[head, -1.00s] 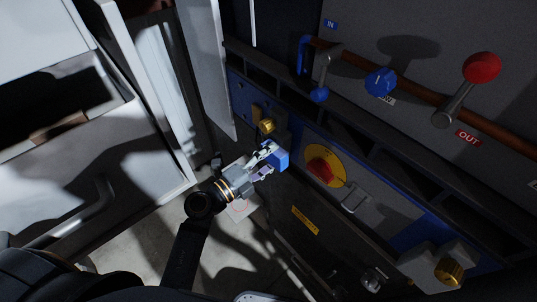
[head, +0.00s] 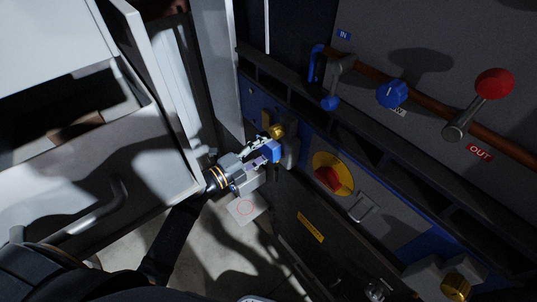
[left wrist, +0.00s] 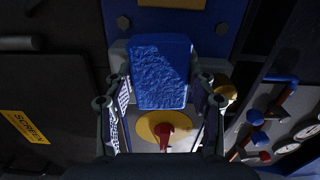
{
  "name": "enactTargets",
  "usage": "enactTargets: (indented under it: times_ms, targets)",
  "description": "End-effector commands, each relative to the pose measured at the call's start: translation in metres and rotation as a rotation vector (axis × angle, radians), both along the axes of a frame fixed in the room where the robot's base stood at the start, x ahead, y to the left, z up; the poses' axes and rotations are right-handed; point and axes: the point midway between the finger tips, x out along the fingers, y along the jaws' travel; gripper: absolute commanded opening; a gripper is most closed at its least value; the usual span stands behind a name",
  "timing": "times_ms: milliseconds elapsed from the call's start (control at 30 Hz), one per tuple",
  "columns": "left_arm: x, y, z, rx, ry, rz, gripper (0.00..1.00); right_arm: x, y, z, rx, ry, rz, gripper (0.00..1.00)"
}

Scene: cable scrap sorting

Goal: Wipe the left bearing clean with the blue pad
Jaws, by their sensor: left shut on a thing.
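The left bearing is a grey block (head: 290,152) with a brass cap (head: 277,131), on the blue strip of the machine's side. My left gripper (head: 262,153) is shut on the blue pad (head: 271,151), just in front of the bearing and below its brass cap. In the left wrist view the blue pad (left wrist: 160,72) sits upright between the fingers and covers much of the grey block. The brass cap (left wrist: 224,90) shows partly behind the finger on the right. I cannot tell whether the pad touches the bearing. My right gripper is not in view.
A yellow disc with a red knob (head: 327,178) is right of the bearing. A second brass-capped bearing (head: 455,285) is at lower right. Red (head: 493,83) and blue (head: 331,102) levers stand above. An open white door (head: 217,65) and a grey cabinet are close on the left.

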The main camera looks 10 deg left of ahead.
Motion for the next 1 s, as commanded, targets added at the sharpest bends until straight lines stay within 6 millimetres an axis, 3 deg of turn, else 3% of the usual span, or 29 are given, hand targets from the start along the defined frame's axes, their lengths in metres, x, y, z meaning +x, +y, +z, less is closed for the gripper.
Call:
enactTargets:
  times_ms: [467,1000]
  targets:
    - [0.005,0.010,-0.001,0.001,0.000,-0.001,0.30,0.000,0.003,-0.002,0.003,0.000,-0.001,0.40]
    - [-0.040,0.045,-0.003,0.004,0.002,-0.002,0.30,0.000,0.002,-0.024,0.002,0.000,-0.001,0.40]
